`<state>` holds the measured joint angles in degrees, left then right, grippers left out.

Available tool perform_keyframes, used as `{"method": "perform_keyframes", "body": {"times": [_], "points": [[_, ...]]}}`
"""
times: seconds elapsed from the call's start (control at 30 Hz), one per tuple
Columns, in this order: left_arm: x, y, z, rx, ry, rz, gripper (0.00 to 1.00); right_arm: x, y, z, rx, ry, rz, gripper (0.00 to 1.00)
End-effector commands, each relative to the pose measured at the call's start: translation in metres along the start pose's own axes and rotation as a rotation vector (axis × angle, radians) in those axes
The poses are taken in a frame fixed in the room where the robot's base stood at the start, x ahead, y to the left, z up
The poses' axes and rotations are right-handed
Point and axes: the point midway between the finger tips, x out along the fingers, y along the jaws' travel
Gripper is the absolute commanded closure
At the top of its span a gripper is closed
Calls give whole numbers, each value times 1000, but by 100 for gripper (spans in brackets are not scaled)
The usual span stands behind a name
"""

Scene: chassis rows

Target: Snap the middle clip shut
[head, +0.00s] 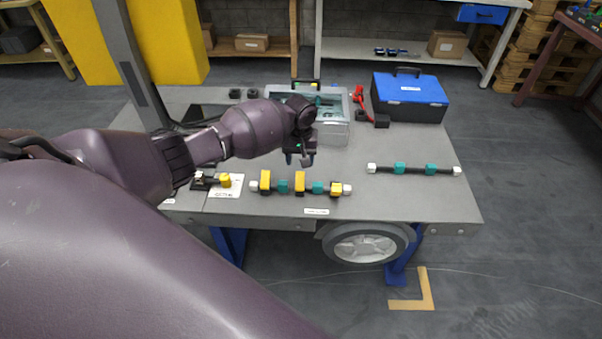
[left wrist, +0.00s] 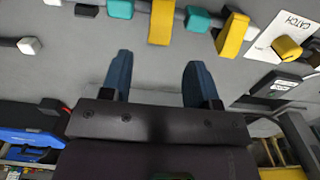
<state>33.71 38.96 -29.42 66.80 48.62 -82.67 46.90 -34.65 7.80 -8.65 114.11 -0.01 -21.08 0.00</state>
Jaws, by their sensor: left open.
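The middle yellow clip (head: 300,181) sits on a dark bar near the front of the grey table, between two teal blocks. It also shows at the top of the left wrist view (left wrist: 162,20). The left yellow clip (head: 265,181) stands about as tall as the middle one. The right yellow clip (head: 336,188) looks lower and flatter. I cannot tell whether the middle clip is latched. My left gripper (head: 300,160) is open and empty, behind and above the row near the middle clip, not touching it. Its two blue fingers (left wrist: 158,70) are apart. My right gripper is out of view.
A "CATCH" card (head: 222,190) with a yellow-tipped catch (head: 226,180) lies left of the row. A second bar with teal blocks (head: 400,168) lies right. A clear bin (head: 333,130) and blue toolbox (head: 410,98) stand behind. The table between the two bars is clear.

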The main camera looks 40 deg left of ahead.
Motion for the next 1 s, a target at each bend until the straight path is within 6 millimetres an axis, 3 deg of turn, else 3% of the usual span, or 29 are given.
{"method": "perform_keyframes", "body": {"times": [0.1, 0.33, 0.8, 0.83, 1.0], "points": [[26, 0, 1, 1, -4, -3, 45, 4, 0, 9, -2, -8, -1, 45], [55, 0, 0, 1, -1, -1, 45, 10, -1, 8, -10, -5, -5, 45], [64, 0, 0, 2, 2, 1, 45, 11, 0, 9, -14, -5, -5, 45], [64, 0, 0, 2, 2, 1, 46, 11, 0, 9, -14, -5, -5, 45], [64, 0, 0, 2, 2, 1, 72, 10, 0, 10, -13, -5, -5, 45]]}}
